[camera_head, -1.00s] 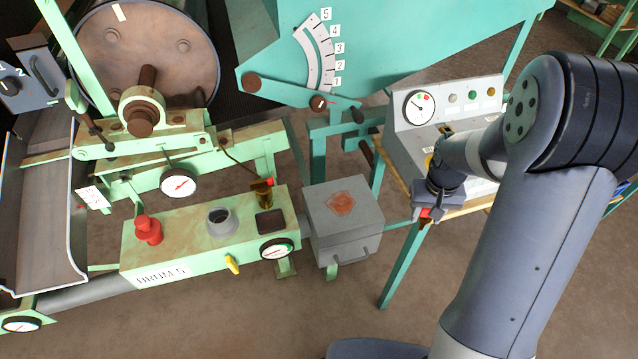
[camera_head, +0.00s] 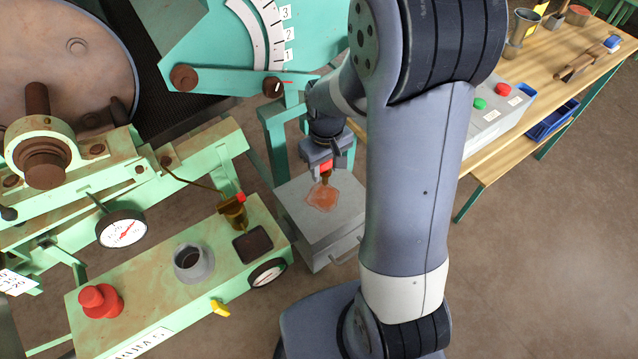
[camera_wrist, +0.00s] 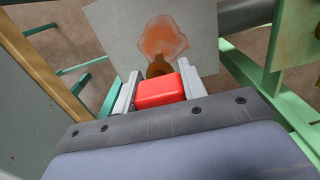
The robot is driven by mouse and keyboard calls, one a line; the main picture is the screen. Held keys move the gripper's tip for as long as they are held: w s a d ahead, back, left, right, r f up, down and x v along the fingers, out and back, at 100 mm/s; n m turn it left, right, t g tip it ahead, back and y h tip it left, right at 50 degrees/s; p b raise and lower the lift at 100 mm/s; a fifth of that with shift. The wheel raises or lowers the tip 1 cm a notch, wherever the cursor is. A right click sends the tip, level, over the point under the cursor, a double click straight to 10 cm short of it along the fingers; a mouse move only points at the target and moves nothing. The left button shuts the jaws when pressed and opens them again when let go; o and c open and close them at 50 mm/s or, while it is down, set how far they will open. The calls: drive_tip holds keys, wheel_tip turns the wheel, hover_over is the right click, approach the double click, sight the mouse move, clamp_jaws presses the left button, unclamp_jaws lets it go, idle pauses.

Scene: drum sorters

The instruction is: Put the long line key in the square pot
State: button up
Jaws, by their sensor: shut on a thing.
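My gripper (camera_head: 323,170) is shut on a key with a red block head (camera_wrist: 160,92) and a short brown-brass end (camera_wrist: 157,66) beyond it. I cannot tell from its shape whether this is the long line key. In the head view the key's brown end (camera_head: 326,178) hangs over the grey box. A dark square-mouthed holder (camera_head: 252,244), perhaps the square pot, is set in the green bench left of my gripper. A round grey pot (camera_head: 193,264) stands beside it. Another red-topped piece (camera_head: 234,212) stands in a brass holder behind the square one.
The grey lidded box (camera_head: 343,222) with an orange-red patch (camera_head: 322,197) stands right of the green bench (camera_head: 130,295). A wooden table (camera_head: 560,70) with tools stands at right.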

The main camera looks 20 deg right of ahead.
sight(325, 183)
drive_tip(key=shift+f, duration=2.95)
drive_tip(key=shift+f+b, duration=0.15)
drive_tip(key=shift+b, duration=0.15)
drive_tip(key=o, duration=1)
